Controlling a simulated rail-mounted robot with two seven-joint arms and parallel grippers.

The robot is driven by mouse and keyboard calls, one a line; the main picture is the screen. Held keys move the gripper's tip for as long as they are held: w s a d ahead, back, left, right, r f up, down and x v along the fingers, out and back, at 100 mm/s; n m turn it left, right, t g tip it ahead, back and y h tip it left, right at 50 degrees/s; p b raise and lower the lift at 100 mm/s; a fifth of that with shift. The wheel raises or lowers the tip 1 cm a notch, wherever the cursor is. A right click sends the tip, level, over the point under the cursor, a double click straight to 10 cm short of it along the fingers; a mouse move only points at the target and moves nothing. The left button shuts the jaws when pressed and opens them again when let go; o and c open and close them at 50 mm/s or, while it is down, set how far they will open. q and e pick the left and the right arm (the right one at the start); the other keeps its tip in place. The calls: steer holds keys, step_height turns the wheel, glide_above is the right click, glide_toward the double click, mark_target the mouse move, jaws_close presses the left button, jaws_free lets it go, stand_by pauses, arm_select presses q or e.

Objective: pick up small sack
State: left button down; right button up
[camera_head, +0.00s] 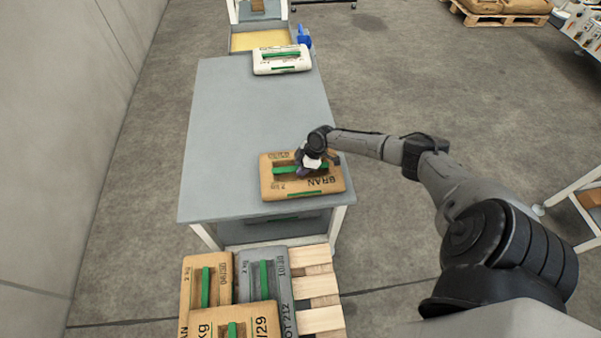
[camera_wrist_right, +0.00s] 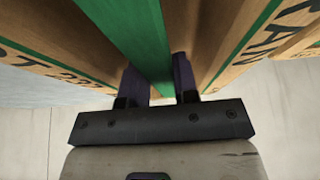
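A brown small sack marked BRAN (camera_head: 328,190) lies flat at the front right of the grey table, with a green strap handle across its middle. My right gripper (camera_head: 309,165) is at that handle from above. In the right wrist view, its two dark fingers (camera_wrist_right: 160,85) stand on either side of the green strap (camera_wrist_right: 135,35), which fills the gap between them, so it looks shut on the handle. The head view does not show clearly whether the sack touches the table. My left gripper is not in view.
The grey table (camera_head: 240,120) is clear on its left and middle. A white sack (camera_head: 282,59) lies at its far end. Several sacks, brown (camera_head: 195,282) and grey (camera_head: 277,285), are on a wooden pallet (camera_head: 318,290) below the near edge. A wall (camera_head: 60,130) stands left.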

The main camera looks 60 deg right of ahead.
jaws_close()
steer(key=shift+w+r, duration=0.15)
steer(key=shift+r, duration=0.1)
